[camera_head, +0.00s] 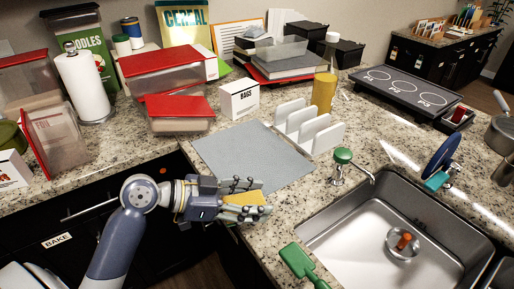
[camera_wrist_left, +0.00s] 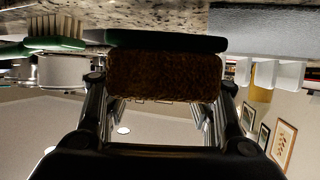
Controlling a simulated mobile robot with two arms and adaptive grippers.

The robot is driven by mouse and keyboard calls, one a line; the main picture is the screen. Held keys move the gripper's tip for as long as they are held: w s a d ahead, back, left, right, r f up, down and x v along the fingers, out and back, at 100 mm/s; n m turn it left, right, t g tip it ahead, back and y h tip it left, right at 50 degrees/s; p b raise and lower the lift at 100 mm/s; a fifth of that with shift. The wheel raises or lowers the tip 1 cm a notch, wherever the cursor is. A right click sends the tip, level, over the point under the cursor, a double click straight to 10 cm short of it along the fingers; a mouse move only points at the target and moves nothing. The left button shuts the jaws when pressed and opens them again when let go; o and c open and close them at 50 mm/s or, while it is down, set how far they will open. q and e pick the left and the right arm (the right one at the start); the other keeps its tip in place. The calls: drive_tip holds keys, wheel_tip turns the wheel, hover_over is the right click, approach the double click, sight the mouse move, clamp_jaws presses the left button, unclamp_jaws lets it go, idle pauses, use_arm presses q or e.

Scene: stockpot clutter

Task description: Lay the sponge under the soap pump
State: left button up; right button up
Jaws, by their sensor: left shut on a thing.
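The sponge (camera_head: 256,198) is yellow and sits between the fingers of my left gripper (camera_head: 243,199), which is shut on it above the counter's front edge, left of the sink. In the left wrist view the sponge (camera_wrist_left: 163,77) looks brown, with a dark green layer along one face. A yellow bottle (camera_head: 323,92), which looks like the soap pump, stands upright at the back, behind the white rack. Its base is partly hidden, and I see no sponge there. My right gripper is not in view.
A grey mat (camera_head: 250,153) lies bare beyond my left gripper. A white slotted rack (camera_head: 309,132) and a green-topped fixture (camera_head: 342,158) stand right of it. A green brush (camera_head: 299,262) lies by the sink (camera_head: 345,243). A white box (camera_head: 239,98) and red-lidded containers (camera_head: 179,112) are behind.

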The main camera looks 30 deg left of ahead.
use_arm(q)
drive_tip(key=w, duration=0.1)
drive_tip(key=w+a+n+t+y, duration=0.1)
drive_tip(key=w, duration=0.1)
drive_tip(key=w+a+n+t+y, duration=0.1)
drive_tip(key=w, duration=0.1)
drive_tip(key=shift+w+a+r, duration=0.1)
drive_tip(key=shift+a+r, duration=0.1)
drive_tip(key=shift+r, duration=0.2)
drive_tip(key=shift+w+a+r+n+t+y, duration=0.15)
drive_tip(key=shift+w+a+r+n+y, duration=0.2)
drive_tip(key=shift+w, duration=0.2)
drive_tip(key=shift+w+a+r+n+t+y, duration=0.2)
drive_tip(key=shift+w+n+y, duration=0.15)
drive_tip(key=shift+w, duration=0.15)
drive_tip(key=shift+w, duration=0.1)
drive_tip(key=p, duration=0.2)
hover_over(256, 152)
drive_tip(key=shift+s+f, duration=0.3)
drive_tip(key=shift+f, duration=0.3)
drive_tip(key=f, duration=0.3)
drive_tip(key=shift+w, duration=0.4)
drive_tip(key=shift+f, duration=0.15)
drive_tip(key=shift+s, duration=0.1)
